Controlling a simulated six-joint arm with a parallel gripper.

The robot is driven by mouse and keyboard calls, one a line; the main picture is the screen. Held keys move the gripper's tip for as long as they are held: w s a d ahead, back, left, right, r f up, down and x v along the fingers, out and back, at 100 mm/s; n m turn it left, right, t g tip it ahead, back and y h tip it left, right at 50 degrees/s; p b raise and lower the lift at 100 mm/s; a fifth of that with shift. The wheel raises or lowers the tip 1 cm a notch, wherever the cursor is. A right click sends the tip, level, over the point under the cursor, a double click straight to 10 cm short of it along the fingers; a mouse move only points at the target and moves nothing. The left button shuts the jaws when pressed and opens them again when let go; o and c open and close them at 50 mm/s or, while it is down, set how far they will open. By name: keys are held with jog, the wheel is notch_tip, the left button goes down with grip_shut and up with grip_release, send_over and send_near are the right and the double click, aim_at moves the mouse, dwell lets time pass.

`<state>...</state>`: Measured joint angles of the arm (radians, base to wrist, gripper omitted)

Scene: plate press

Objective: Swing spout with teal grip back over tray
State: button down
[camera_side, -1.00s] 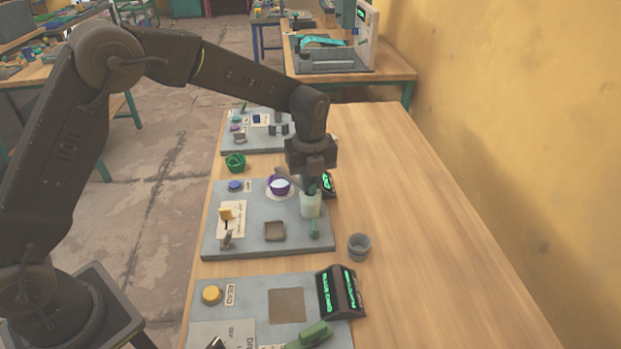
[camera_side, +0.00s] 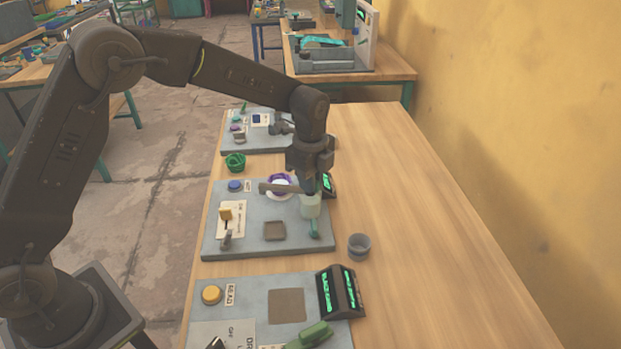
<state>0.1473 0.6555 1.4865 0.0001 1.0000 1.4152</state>
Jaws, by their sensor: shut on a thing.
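The spout (camera_side: 280,188) is a grey-brown bar on the middle grey panel. It reaches left from beside a pale, whitish upright cylinder (camera_side: 310,206), and its free end is over the near part of a purple cup on a white dish (camera_side: 279,185). My gripper (camera_side: 311,187) points down above the cylinder and is shut on the spout's grip, which the jaws mostly hide. The small square grey-brown tray (camera_side: 275,231) lies nearer the camera on the same panel. The spout is not above it in this picture.
A teal lever (camera_side: 314,228) stands in front of the cylinder. A dark display (camera_side: 328,184) is to its right. A grey cup (camera_side: 359,246) stands on the table by the panel. A blue button (camera_side: 235,186) and a green basket (camera_side: 235,162) are left. The table's right side is clear.

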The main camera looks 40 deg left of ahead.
jog(key=n, duration=0.4)
jog(key=shift+n, duration=0.3)
jog(key=n, duration=0.4)
jog(key=shift+n, duration=0.3)
jog(key=c, duration=1.1)
grip_release()
jog(key=shift+r, duration=0.15)
notch_tip(320, 180, up, 14)
jog(key=shift+f, duration=0.2)
